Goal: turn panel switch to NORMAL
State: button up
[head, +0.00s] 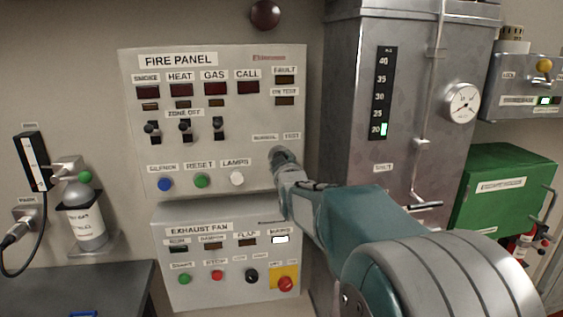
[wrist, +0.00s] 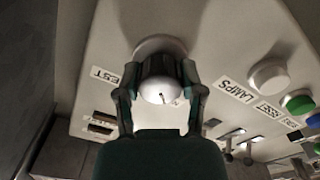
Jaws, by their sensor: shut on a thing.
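The fire panel (head: 245,115) is a pale grey box on the wall in the head view. Its switch with the NORMAL and TEST labels (head: 276,137) is at the lower right; my gripper (head: 284,158) covers the switch there. Which position the switch points to cannot be told.
A white lamps button (head: 237,178), green reset button (head: 201,181) and blue silence button (head: 165,184) sit left of the switch. The exhaust fan box (head: 205,262) is below. A tall metal cabinet (head: 350,120) stands close on the right.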

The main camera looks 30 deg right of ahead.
jog(key=shift+r, duration=0.2)
jog(key=o, duration=1.2)
jog(key=shift+a+f, duration=0.1)
jog(key=shift+a, duration=0.05)
jog(key=shift+c, duration=0.2)
jog(key=v, duration=1.2)
jog(key=s+a+f+m+g+y, duration=0.2)
jog(key=s+a+f+g, duration=0.4)
jog(key=s, duration=0.5)
jog(key=s+a+f+m+g+y, duration=0.1)
jog(key=s+a+f+g+y, duration=0.2)
jog(key=s, duration=0.8)
jog(key=a+f+g, duration=0.2)
jog(key=a+f, duration=0.2)
jog(key=f, duration=0.1)
jog(key=shift+s+a+f+m+g, duration=0.2)
jog(key=shift+s+a+m+g, duration=0.1)
jog(key=shift+m+g, duration=0.1)
